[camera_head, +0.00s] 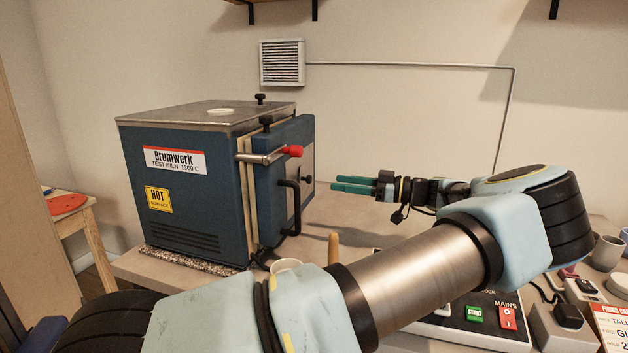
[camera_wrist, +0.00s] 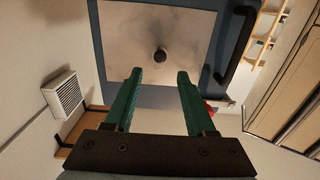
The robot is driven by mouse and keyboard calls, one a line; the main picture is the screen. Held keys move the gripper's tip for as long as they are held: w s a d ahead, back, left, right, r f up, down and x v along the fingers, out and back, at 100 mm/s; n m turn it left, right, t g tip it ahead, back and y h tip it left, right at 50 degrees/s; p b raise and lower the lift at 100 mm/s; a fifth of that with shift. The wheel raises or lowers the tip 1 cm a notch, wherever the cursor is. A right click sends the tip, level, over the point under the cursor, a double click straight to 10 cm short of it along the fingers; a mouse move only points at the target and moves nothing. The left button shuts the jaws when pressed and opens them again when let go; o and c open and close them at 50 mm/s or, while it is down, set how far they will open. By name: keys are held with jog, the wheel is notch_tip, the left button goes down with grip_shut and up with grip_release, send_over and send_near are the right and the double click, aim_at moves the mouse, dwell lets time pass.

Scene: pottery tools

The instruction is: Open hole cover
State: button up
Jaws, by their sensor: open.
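The blue kiln (camera_head: 185,190) stands on the table with its door (camera_head: 290,170) on the right side. A small black knob (camera_head: 308,183) sticks out of the door's pale metal plate; it looks like the hole cover's knob. In the wrist view the knob (camera_wrist: 160,56) is a dark round shape on the plate (camera_wrist: 130,30), seen between and just beyond my fingertips. My gripper (camera_head: 334,184) has green fingers that point left at the knob, a short way off. In the wrist view my gripper (camera_wrist: 159,74) is open and empty. The hole itself is hidden.
A red-tipped latch handle (camera_head: 292,151) and a black door handle (camera_head: 291,207) stick out near the knob. A white disc (camera_head: 221,111) lies on the kiln top. A control box (camera_head: 475,318) is at the front right. A wall vent (camera_head: 282,62) is behind.

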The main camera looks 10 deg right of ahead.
aim_at(311, 179)
jog(key=p+x, duration=0.2)
jog(key=x, duration=0.5)
jog(key=shift+r+p, duration=0.15)
jog(key=shift+p, duration=0.25)
jog(key=shift+w+a, duration=0.2)
jog(key=shift+a, duration=0.3)
grip_shut()
